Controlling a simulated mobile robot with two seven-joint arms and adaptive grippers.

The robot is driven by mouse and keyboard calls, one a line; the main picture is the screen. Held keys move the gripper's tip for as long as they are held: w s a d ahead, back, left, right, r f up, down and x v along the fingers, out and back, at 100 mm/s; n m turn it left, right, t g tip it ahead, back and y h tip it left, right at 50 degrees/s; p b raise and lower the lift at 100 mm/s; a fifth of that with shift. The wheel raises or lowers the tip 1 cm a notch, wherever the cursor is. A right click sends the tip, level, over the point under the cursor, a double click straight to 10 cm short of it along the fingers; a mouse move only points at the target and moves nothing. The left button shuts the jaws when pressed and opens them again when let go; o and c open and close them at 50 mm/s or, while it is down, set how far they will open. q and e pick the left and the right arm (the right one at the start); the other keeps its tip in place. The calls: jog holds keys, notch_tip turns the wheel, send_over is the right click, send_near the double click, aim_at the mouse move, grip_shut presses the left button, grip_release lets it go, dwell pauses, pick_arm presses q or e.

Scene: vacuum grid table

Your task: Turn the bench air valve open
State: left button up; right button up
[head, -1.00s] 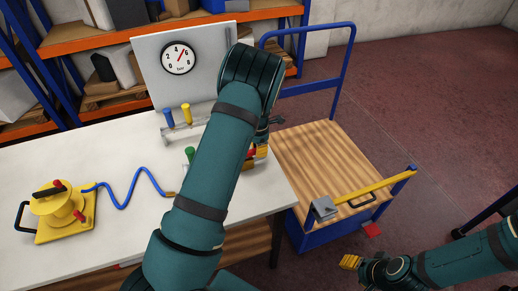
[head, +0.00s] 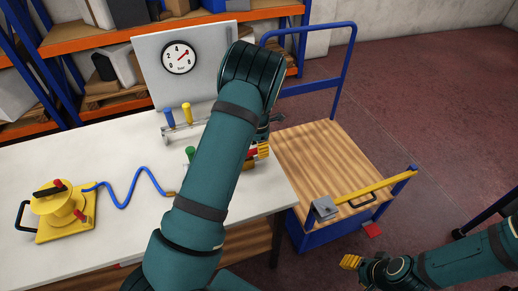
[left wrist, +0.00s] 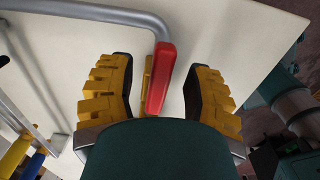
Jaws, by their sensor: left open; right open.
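The bench air valve shows in the left wrist view as a red grip (left wrist: 158,82) at the end of a grey bent lever. My left gripper (left wrist: 160,72) is open, with a yellow-padded finger on each side of the red grip. A gap shows between the grip and the right finger; contact on the left is hard to judge. In the head view, my arm hides most of the valve, and a yellow finger of my left gripper (head: 263,149) shows beside a bit of red. My right gripper (head: 350,262) is open and empty, away from the table at lower right.
A pressure gauge (head: 180,57) is on a grey panel (head: 210,70) behind the table (head: 125,180). Blue and yellow handles stand on a rail before it. A yellow vacuum device (head: 62,212) with a blue hose sits at left. A blue cart (head: 320,155) stands right of the table.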

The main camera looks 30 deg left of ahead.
pick_arm(q)
notch_tip(320, 180, up, 11)
dwell(0.4)
jog(key=shift+s, duration=0.1)
dwell(0.3)
